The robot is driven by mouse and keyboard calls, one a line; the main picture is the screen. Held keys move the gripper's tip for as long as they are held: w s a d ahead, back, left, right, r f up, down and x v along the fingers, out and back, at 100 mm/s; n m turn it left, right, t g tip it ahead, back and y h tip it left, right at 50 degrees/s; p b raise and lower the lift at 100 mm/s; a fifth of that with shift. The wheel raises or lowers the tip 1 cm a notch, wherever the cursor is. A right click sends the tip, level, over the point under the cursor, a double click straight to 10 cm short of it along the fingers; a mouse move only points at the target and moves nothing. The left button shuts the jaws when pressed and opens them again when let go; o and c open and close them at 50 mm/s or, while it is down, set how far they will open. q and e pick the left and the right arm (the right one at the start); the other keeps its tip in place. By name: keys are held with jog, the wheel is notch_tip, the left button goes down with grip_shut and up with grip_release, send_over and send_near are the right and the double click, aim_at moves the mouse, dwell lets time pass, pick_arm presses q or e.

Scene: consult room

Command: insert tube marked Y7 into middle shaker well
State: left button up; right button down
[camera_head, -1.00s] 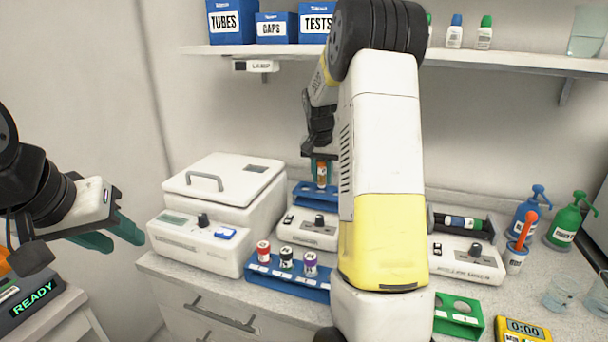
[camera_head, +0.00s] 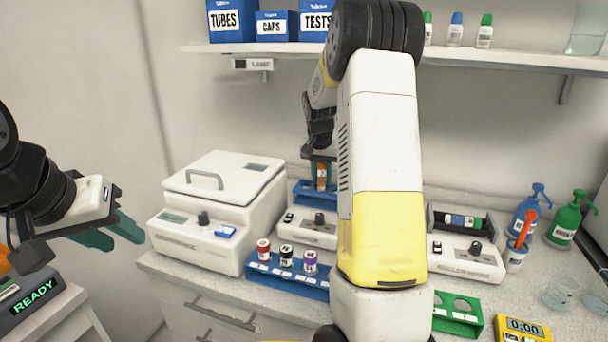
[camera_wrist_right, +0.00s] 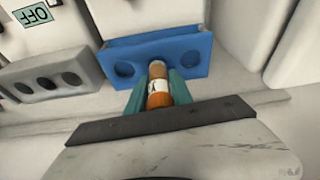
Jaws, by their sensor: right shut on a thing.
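My right gripper (camera_head: 321,168) is shut on an orange-capped tube (camera_head: 322,178), which is upright at the blue shaker block (camera_head: 304,198). In the right wrist view the tube (camera_wrist_right: 157,72) has a white label with a dark mark I cannot fully read. It sits between the teal fingers of the gripper (camera_wrist_right: 158,92), in line with the middle of the blue block (camera_wrist_right: 204,42). Round wells show empty on both sides of it. The middle well is hidden by the tube, and I cannot tell whether its end is inside. My left gripper (camera_head: 115,235) is open and empty at the left.
A blue rack (camera_head: 262,274) with red-, black- and purple-capped tubes stands in front of the shaker. A white lidded centrifuge (camera_head: 205,215) is to its left. A roller mixer (camera_head: 465,260), green rack (camera_head: 445,322) and pump bottles are right. My right arm hides the counter's middle.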

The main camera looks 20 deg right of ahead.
aim_at(321, 163)
jog(key=shift+f, duration=0.2)
jog(key=c, duration=1.1)
grip_release()
jog(key=shift+o, duration=0.2)
jog(key=v, duration=0.7)
jog(key=shift+s+r, duration=0.1)
jog(key=shift+r, duration=0.25)
jog(key=shift+a+r, duration=0.1)
jog(key=s+a+r+n+t+y, duration=0.1)
jog(key=s+a+r+n, duration=0.1)
jog(key=s+a+r, duration=0.45)
jog(key=s+a+r+n+t+y, duration=0.1)
jog(key=s+a+n+y, duration=0.15)
jog(key=s, duration=0.75)
jog(key=s+a+f+n, duration=0.1)
jog(key=s+a, duration=0.2)
jog(key=s, duration=0.3)
jog(key=s+a+f+n+t, duration=0.1)
jog(key=s+a, duration=0.2)
jog(key=s, duration=0.4)
jog(key=shift+s+a+n+t, duration=0.25)
jog(key=shift+a+n+t, duration=0.05)
jog(key=shift+a+n, duration=0.1)
